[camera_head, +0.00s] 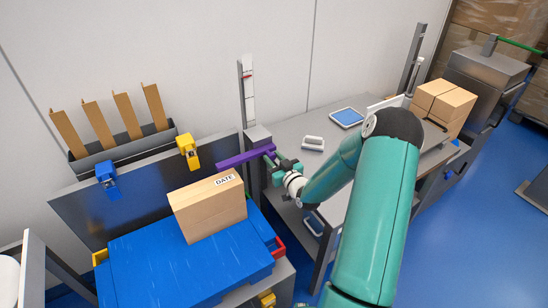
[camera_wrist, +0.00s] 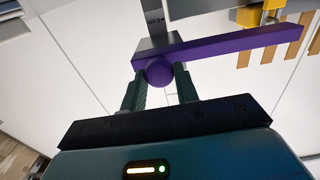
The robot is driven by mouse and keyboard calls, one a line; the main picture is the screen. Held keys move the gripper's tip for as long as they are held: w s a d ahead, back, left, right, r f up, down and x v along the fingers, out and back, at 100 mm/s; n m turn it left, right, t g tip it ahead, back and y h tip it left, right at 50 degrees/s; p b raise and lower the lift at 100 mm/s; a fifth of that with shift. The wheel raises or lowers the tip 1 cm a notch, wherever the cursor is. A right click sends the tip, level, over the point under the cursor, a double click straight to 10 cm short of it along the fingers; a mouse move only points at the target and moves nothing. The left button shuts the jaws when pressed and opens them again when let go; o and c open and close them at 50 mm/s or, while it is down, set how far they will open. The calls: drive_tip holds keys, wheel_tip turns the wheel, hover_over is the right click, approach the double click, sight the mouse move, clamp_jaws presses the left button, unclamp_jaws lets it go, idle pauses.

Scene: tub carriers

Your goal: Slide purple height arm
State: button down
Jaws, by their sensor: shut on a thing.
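The purple height arm (camera_head: 232,159) is a flat bar that reaches left from a grey upright post (camera_head: 243,95) with a white scale and a red mark. The bar is well below the red mark, just above and behind a cardboard box labelled DATE (camera_head: 208,205). In the wrist view the purple arm (camera_wrist: 225,45) runs to the right and has a round purple knob (camera_wrist: 160,71) at its near end. My gripper (camera_head: 274,160) is at the bar's right end. In the wrist view its two fingers (camera_wrist: 161,80) are shut on the knob, one on each side.
The box stands on a blue surface (camera_head: 165,262) with a grey back panel. Yellow (camera_head: 188,151) and blue (camera_head: 107,177) clamps sit on the panel's top edge. A grey bench (camera_head: 290,132) to the right holds a white-handled item (camera_head: 313,143) and a blue tray (camera_head: 346,118).

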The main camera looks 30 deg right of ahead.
wheel_tip(320, 180, down, 6)
idle(0.4)
drive_tip(key=c, duration=1.1)
unclamp_jaws()
drive_tip(key=s, duration=1.3)
drive_tip(key=shift+s, duration=0.4)
